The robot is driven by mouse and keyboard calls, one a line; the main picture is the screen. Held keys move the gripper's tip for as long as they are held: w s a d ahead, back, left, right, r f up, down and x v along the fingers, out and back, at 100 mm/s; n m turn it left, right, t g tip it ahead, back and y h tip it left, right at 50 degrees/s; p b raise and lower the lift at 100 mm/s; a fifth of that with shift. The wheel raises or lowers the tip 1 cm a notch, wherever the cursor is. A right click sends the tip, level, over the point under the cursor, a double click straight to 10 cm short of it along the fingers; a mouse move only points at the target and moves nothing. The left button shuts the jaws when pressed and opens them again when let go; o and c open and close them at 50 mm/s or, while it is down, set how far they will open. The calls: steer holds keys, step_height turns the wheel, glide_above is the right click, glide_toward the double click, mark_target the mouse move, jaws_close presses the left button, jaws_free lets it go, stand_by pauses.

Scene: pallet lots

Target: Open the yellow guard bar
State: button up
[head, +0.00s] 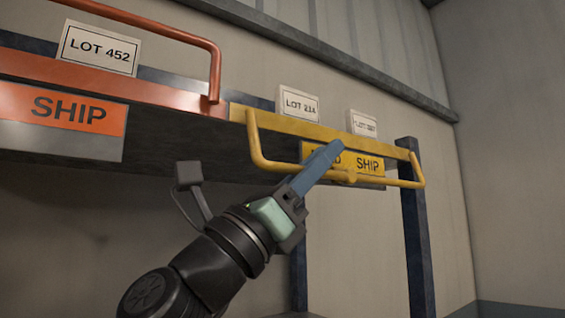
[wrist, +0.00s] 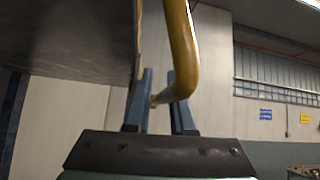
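The yellow guard bar (head: 385,181) is a bent tube at the front edge of the right-hand shelf. In the wrist view the two fingers of my gripper (wrist: 159,80) stand apart. The bar (wrist: 182,50) bends there and its rail runs between or just beyond them; contact cannot be told.
An orange guard bar (head: 150,24) stands raised on the left shelf, above an orange SHIP label (head: 68,108). White lot cards (head: 99,48) stand on the shelves. A dark post (head: 418,235) holds the right end. The space below right is clear.

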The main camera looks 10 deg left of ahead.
steer(key=a+n+t+y, duration=0.1)
steer(key=a, duration=0.1)
steer(key=w+a+n+t+y, duration=0.1)
steer(key=a+t, duration=0.1)
steer(key=w+a+n+t+y, duration=0.1)
steer(key=a+n+y, duration=0.1)
steer(key=shift+r, duration=0.15)
steer(key=s+a+f+m+g+h+b, duration=0.1)
steer(key=s+f+m+g+h+b, duration=0.2)
steer(key=s+f+b, duration=0.2)
steer(key=s+f, duration=0.3)
steer(key=f, duration=0.1)
steer(key=shift+s+a+m+g+h, duration=0.2)
steer(key=shift+a+m+g+h, duration=0.1)
steer(key=shift+a+g, duration=0.1)
steer(key=shift+d, duration=0.1)
